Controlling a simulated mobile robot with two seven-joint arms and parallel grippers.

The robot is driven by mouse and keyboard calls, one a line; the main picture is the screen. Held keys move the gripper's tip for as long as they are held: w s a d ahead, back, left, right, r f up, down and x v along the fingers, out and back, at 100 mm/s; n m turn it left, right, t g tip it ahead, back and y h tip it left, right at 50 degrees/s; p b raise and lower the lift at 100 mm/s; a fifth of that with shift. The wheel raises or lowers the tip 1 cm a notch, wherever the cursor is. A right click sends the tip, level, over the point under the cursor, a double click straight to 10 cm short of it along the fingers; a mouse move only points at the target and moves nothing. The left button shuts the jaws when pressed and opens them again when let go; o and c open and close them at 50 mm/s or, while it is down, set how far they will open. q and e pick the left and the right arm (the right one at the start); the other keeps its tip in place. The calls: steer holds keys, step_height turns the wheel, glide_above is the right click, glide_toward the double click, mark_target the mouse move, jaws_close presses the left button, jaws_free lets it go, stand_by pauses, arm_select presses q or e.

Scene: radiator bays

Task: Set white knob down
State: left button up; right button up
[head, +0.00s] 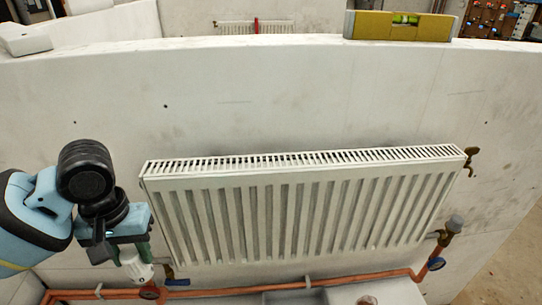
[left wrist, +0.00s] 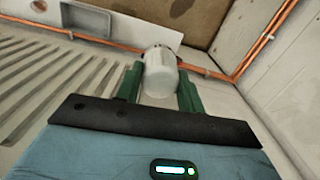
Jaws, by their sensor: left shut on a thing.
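My left gripper (head: 136,254) is at the lower left corner of the radiator, its green fingers shut on the white knob (head: 138,269). In the left wrist view the white knob (left wrist: 160,72) sits between the two green fingers (left wrist: 160,90). In the head view the gripper partly hides the knob. I cannot tell whether the knob touches anything below it. My right gripper is in neither view.
A white radiator (head: 300,205) hangs on the pale wall. A blue-handled valve (head: 174,277) is close to the knob, above copper pipes (head: 225,290). A yellow level (head: 402,25) lies on the wall top.

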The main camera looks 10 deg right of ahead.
arm_select(q)
steer(key=d+r, duration=0.4)
steer(key=r, duration=0.6)
steer(key=s+d+r, duration=0.1)
steer(key=d+r, duration=0.3)
steer(key=r, duration=0.7)
steer(key=shift+s+d+m, duration=0.2)
steer(key=shift+d+m, duration=0.05)
steer(key=shift+m, duration=0.15)
